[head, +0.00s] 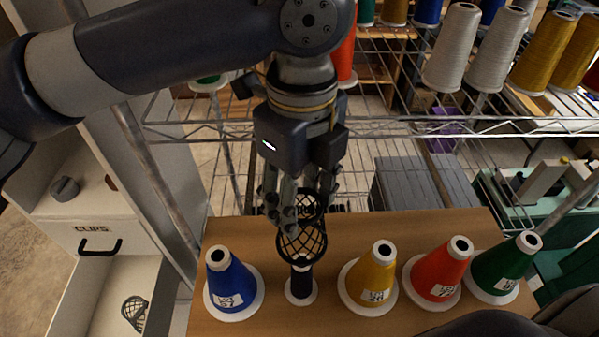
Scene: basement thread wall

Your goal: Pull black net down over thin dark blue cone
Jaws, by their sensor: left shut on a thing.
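The thin dark blue cone (301,284) stands upright on a white base on the wooden table, between the blue and yellow cones. The black net (302,244) is an open mesh directly above it. The net's lower ring overlaps the cone's top in the head view; I cannot tell whether it is around the tip or just above it. My left gripper (300,208) points down over the cone and is shut on the net's upper part. Its fingers hide some of the mesh. My right gripper is out of view.
On the wooden table (395,229), a blue cone (230,283) stands left; yellow (373,276), red (438,272) and green (505,267) cones stand right. Another black net (135,312) lies in the open drawer (83,308). A wire shelf (430,125) with thread cones is behind.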

